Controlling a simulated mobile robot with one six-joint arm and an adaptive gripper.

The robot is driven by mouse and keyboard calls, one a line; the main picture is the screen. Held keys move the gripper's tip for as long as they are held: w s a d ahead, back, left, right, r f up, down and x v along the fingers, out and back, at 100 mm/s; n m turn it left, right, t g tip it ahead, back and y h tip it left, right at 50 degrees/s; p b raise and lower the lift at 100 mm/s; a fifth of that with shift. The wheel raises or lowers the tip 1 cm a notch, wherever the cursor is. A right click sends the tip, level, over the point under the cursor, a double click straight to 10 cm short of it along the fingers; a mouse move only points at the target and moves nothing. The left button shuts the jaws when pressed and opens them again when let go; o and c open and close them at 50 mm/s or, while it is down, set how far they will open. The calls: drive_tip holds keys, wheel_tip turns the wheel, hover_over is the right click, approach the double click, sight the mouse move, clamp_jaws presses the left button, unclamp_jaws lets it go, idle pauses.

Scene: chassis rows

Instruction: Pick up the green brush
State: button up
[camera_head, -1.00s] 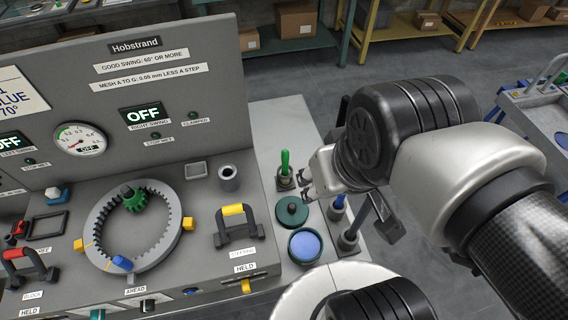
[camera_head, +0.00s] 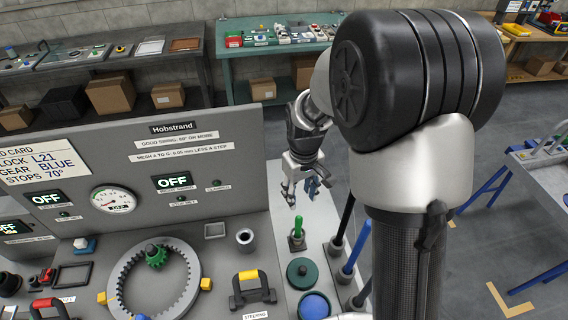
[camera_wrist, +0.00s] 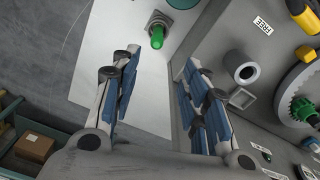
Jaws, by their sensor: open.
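The green brush (camera_head: 297,229) stands upright in a small dark holder on the light side shelf, right of the grey console. It also shows in the wrist view (camera_wrist: 157,38), seen from above, beyond the fingertips and between the lines of the two fingers. My gripper (camera_head: 298,186) is above and behind the brush in the head view, pointing down. In the wrist view my gripper (camera_wrist: 163,75) is open and empty, its blue-padded fingers wide apart. The brush and the fingers are apart. The brush's lower end is hidden in the holder.
A blue-handled tool (camera_head: 357,247) and a black-handled one (camera_head: 344,219) stand in holders to the right. A dark green round lid (camera_head: 302,273) and a blue dish (camera_head: 313,306) are in front. The console's upright panel (camera_head: 130,165) rises on the left.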

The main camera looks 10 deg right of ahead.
sight(298, 228)
drive_tip(key=f, duration=0.5)
drive_tip(key=f+b, duration=0.1)
drive_tip(key=f, duration=0.3)
drive_tip(key=w+f+b, duration=0.1)
drive_tip(key=f, duration=0.4)
drive_tip(key=shift+f, duration=0.35)
drive_tip(key=f, duration=0.3)
drive_tip(key=f+b, duration=0.1)
drive_tip(key=shift+s+d+f, duration=0.2)
drive_tip(key=shift+d+f, duration=0.05)
drive_tip(key=shift+d, duration=0.05)
drive_tip(key=shift+w+f, duration=0.1)
drive_tip(key=shift+f, duration=0.35)
clamp_jaws()
